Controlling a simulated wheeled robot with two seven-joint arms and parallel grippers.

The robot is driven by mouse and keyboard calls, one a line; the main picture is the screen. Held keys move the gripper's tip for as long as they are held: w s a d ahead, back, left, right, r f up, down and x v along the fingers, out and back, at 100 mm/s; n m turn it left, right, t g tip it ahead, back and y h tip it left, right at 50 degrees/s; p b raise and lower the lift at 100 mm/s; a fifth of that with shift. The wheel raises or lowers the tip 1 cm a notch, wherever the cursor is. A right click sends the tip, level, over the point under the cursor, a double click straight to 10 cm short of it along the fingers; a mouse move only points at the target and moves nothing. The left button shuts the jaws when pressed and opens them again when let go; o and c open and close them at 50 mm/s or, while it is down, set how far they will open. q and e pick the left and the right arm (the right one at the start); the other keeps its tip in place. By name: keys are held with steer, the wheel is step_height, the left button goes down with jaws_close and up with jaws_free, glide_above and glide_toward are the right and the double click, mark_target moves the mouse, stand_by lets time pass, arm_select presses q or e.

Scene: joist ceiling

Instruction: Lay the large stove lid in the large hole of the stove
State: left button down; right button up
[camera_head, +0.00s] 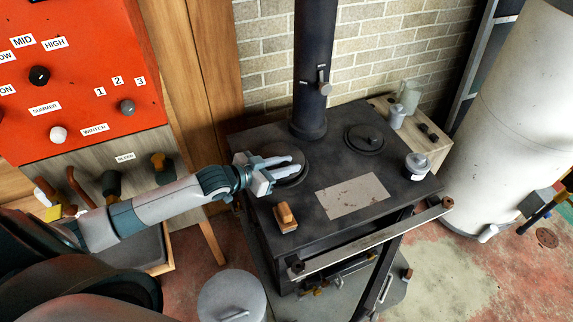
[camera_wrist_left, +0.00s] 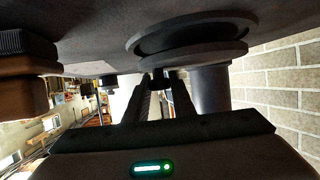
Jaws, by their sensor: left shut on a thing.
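The large stove lid (camera_head: 292,179) is a dark round disc at the left rear of the black stove top (camera_head: 325,160). My left gripper (camera_head: 292,164) reaches over it from the left, shut on its knob. In the left wrist view, which is upside down, the fingers (camera_wrist_left: 163,92) close around the knob below the lid (camera_wrist_left: 190,57). A dark round rim (camera_wrist_left: 190,32) of the large hole shows just beyond the lid. I cannot tell whether lid and rim touch. My right gripper is not in view.
The stovepipe (camera_head: 315,75) rises close behind the lid. A smaller round lid (camera_head: 364,138) is at the right rear.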

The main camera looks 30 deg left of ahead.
arm_select(q)
steer(key=shift+r, duration=0.15)
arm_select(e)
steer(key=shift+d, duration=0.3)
arm_select(q)
steer(key=shift+f, duration=0.5)
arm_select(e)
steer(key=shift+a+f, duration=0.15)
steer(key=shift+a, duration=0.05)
arm_select(q)
steer(key=shift+f, duration=0.1)
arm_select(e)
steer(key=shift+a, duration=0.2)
arm_select(q)
steer(key=shift+f, duration=0.1)
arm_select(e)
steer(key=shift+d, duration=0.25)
arm_select(q)
steer(key=shift+f, duration=0.2)
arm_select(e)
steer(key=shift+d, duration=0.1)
